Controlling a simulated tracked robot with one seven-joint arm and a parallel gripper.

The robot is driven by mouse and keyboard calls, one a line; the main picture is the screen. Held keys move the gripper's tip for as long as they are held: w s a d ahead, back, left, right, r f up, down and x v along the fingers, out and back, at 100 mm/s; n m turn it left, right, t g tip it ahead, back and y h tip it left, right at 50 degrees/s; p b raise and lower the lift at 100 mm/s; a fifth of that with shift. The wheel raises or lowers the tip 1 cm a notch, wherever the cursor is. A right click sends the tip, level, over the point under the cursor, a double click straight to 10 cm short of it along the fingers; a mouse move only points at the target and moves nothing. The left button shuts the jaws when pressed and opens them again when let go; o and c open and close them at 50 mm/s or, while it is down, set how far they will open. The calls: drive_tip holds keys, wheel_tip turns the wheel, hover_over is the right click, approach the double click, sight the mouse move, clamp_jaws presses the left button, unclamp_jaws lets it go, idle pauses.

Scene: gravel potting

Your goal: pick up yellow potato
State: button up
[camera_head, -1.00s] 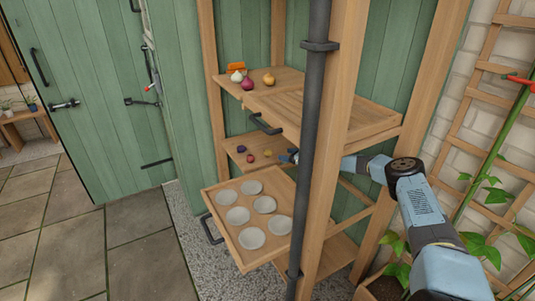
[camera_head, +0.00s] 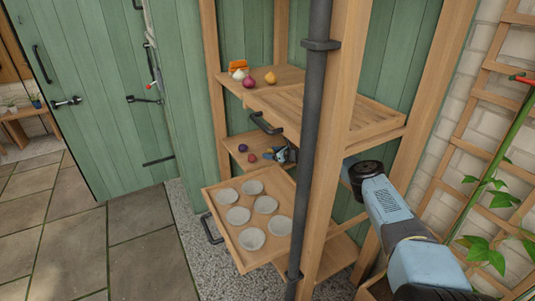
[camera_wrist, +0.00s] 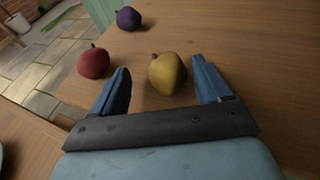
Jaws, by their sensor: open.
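The yellow potato (camera_wrist: 167,75) rests on a wooden shelf board and shows between the two blue fingers of my gripper (camera_wrist: 161,68) in the wrist view. My gripper is open, with one finger on either side of the potato; I cannot tell whether either touches it. In the head view, my gripper (camera_head: 275,155) is at the middle shelf, and the yellow potato is hidden or too small to make out there.
A red potato (camera_wrist: 93,61) lies just left of my left finger, and a purple potato (camera_wrist: 128,18) lies farther back. A pulled-out tray (camera_head: 218,200) with several pale dishes is below. A dark vertical pipe (camera_head: 309,150) and wooden post stand in front of my arm.

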drive_tip(key=shift+w+d, duration=0.1)
drive_tip(key=shift+d, duration=0.15)
drive_tip(key=shift+d, duration=0.15)
drive_tip(key=c, duration=1.1)
